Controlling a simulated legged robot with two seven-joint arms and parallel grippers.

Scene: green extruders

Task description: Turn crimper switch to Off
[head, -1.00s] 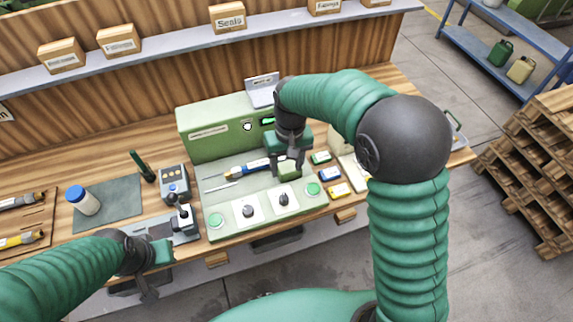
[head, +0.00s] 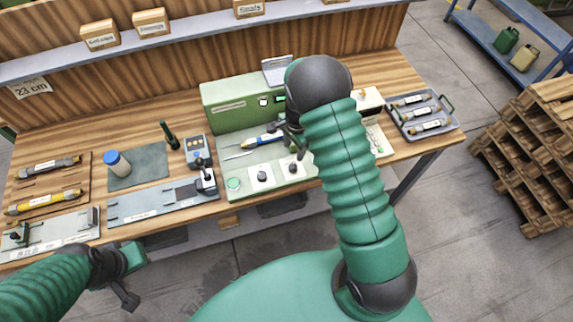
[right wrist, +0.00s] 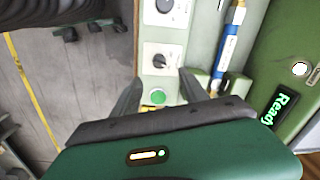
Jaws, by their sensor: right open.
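The green crimper machine (head: 228,108) stands on the bench with a lit display, which reads "Ready" in the right wrist view (right wrist: 280,106). Its front panel has two dark knobs on white plates, a left knob (head: 262,176) and a right knob (head: 293,167). My right gripper (right wrist: 160,90) is open and empty above the panel. My left gripper (head: 130,280) hangs before the bench; its jaw opening is unclear.
A blue-and-yellow tool (head: 262,140) lies on the machine's bed behind the knobs. A grey tray (head: 455,122) of several parts is at the right. A grey fixture (head: 150,204) and a blue-capped bottle (head: 117,163) are at the left. A shelf (head: 195,37) runs behind.

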